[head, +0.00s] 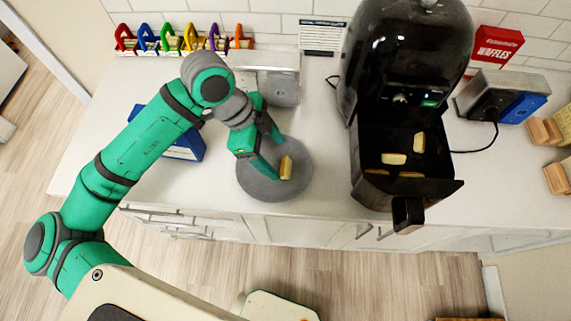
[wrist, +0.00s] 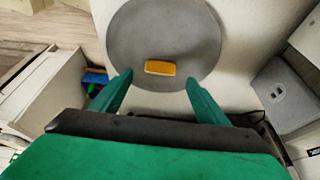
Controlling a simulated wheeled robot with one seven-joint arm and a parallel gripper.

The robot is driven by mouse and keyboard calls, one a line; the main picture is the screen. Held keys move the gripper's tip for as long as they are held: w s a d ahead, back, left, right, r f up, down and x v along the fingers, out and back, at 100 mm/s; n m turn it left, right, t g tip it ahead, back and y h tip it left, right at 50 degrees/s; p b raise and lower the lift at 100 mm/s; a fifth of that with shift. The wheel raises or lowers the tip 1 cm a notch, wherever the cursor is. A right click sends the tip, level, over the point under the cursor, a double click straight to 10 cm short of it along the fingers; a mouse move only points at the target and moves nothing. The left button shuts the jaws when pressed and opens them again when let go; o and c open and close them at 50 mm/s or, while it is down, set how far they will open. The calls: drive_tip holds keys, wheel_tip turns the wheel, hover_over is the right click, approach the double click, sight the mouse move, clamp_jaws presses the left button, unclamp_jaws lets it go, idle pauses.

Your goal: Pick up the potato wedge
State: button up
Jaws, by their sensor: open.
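A yellow-orange potato wedge (head: 286,167) with a darker edge lies on a round grey plate (head: 262,189) on the white counter. In the wrist view the wedge (wrist: 160,68) lies across the plate (wrist: 190,40), ahead of and between the two fingertips. My gripper (head: 272,153) is open over the plate, with its fingers close to the wedge in the head view. The wrist view shows the gripper (wrist: 157,82) with its green fingers wide apart and nothing between them. I cannot tell the exact height of the fingertips above the plate.
A black air fryer (head: 408,50) stands right of the plate, its drawer (head: 372,140) pulled out with several wedges inside. A blue object (head: 185,148) is left of my gripper. A silver appliance (head: 283,85) stands behind it. Colourful holders (head: 183,42) line the wall.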

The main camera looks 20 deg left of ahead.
sight(285, 165)
drive_tip(key=x, duration=0.5)
drive_tip(key=c, duration=1.1)
